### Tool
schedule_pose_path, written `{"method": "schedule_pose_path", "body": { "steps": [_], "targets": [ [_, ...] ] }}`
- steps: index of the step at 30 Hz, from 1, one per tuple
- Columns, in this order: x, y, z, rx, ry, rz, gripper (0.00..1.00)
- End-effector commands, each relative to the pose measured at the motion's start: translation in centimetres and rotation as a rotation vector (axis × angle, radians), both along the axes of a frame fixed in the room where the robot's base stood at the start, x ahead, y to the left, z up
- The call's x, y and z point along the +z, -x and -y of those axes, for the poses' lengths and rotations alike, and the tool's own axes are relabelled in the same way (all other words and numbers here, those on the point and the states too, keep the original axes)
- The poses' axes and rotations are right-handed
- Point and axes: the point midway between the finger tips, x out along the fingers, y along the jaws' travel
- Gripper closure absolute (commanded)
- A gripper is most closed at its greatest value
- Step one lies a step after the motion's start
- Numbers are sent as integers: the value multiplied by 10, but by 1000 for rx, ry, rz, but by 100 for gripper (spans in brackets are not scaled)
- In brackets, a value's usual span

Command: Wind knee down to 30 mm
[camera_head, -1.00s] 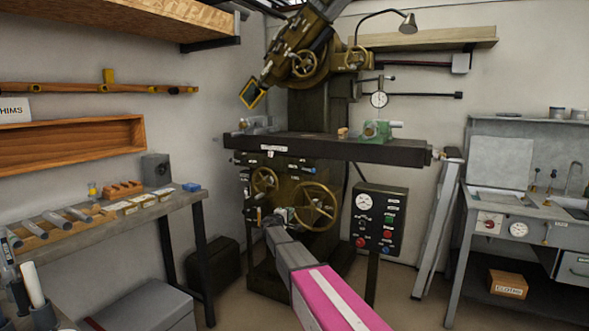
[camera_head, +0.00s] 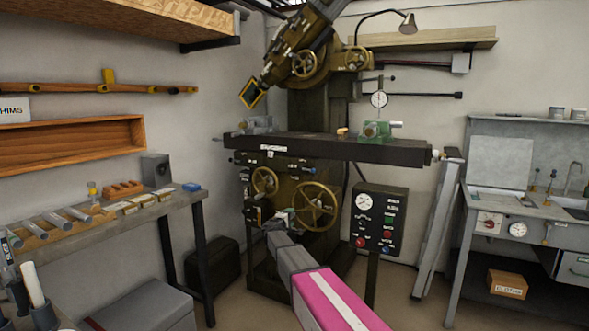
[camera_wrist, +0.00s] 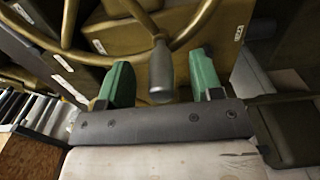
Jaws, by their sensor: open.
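The olive-brown milling machine has a dark table (camera_head: 335,149) at mid height. Below it are a smaller brass handwheel (camera_head: 265,182) and a larger brass handwheel (camera_head: 331,203). My gripper (camera_head: 283,216) is at the larger wheel's lower left. In the wrist view, my gripper (camera_wrist: 160,66) is open, with green fingers either side of a grey crank handle (camera_wrist: 161,74). The handle stands between the fingers, with gaps on both sides. A brass wheel rim (camera_wrist: 190,35) passes behind it. I cannot tell for certain which wheel carries this handle. No knee reading is legible.
A control panel (camera_head: 380,218) with a dial and buttons stands right of the wheels. A workbench (camera_head: 158,211) is at left, a grey sink bench (camera_head: 471,208) at right. A dial gauge (camera_head: 379,99) hangs above the table. Some floor shows between machine and sink bench.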

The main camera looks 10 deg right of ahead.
Motion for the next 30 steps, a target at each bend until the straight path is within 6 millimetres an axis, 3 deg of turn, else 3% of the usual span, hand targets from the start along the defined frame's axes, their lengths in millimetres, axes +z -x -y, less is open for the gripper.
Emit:
{"method": "schedule_pose_path", "body": {
  "steps": [7,21,30],
  "targets": [
    [0,10,-7,1,0,0,40],
    [0,58,-41,2,0,0,40],
    [0,61,-44,0,0,0,40]
  ]
}}
